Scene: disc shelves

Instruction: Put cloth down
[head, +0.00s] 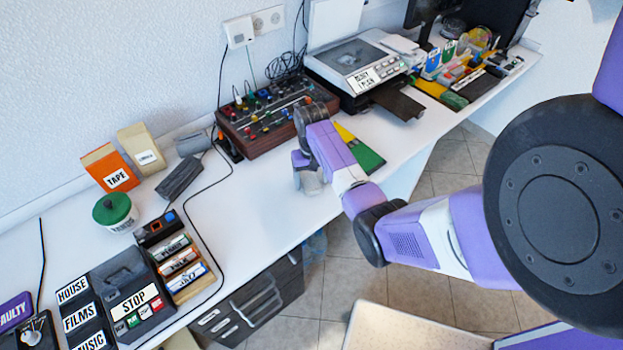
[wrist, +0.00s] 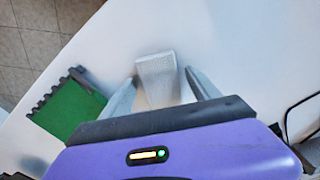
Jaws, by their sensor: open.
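A pale grey, folded-looking piece (wrist: 157,68), which I take to be the cloth, lies on the white desk in the wrist view. My gripper (wrist: 160,78) is open, with one finger on each side of the piece and small gaps showing. In the head view my gripper (head: 308,182) is low over the desk, in front of the control panel. The cloth cannot be told apart from the fingers there. Whether its lower part touches the gripper is hidden by the gripper body.
A green and yellow piece (head: 362,155) lies close beside my gripper; its green part (wrist: 70,105) shows at the left in the wrist view. A control panel (head: 272,118) with knobs stands behind, and a printer (head: 355,65) beyond. The desk's front edge is near. Bare desk (head: 250,205) lies left.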

